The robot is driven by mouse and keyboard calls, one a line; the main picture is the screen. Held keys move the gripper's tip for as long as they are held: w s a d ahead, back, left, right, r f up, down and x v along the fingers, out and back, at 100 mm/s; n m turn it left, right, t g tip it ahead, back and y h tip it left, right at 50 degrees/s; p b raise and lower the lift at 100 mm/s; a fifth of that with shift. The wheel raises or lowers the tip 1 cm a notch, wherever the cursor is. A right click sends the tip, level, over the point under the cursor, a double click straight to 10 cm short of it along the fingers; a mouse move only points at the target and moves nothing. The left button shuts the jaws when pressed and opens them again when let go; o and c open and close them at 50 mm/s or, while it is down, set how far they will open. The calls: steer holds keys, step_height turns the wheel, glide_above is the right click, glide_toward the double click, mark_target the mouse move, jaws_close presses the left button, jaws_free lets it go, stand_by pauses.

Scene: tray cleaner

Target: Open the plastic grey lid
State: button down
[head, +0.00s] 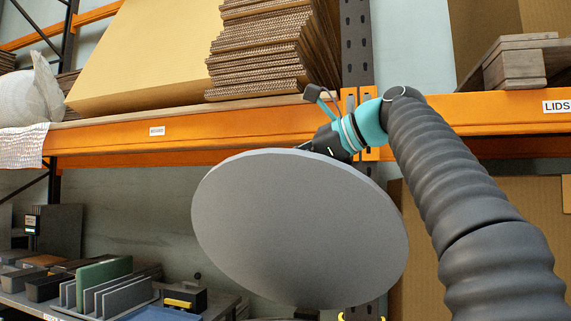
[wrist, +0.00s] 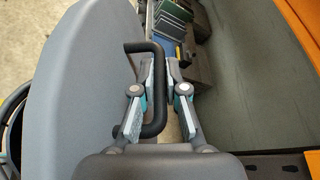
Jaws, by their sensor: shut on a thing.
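The grey lid (head: 298,232) is a large, flat round disc in the middle of the head view, raised and tilted with its broad face toward the camera. My gripper (head: 333,143) is behind its upper edge, so the handle is hidden there. In the wrist view the lid (wrist: 80,75) fills the left side, and a black loop handle (wrist: 159,100) stands out from it. My gripper (wrist: 161,66) is shut with the handle's bar between its two fingers. No container under the lid shows in the head view.
An orange shelf beam (head: 240,133) crosses behind the lid, with stacked cardboard (head: 265,50) above it.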

steer(key=c, duration=1.5)
jaws_free()
steer(key=shift+f, duration=0.1)
steer(key=shift+d, duration=0.15)
steer(key=v, duration=1)
steer(key=shift+v, duration=0.9)
steer(key=shift+s, duration=0.15)
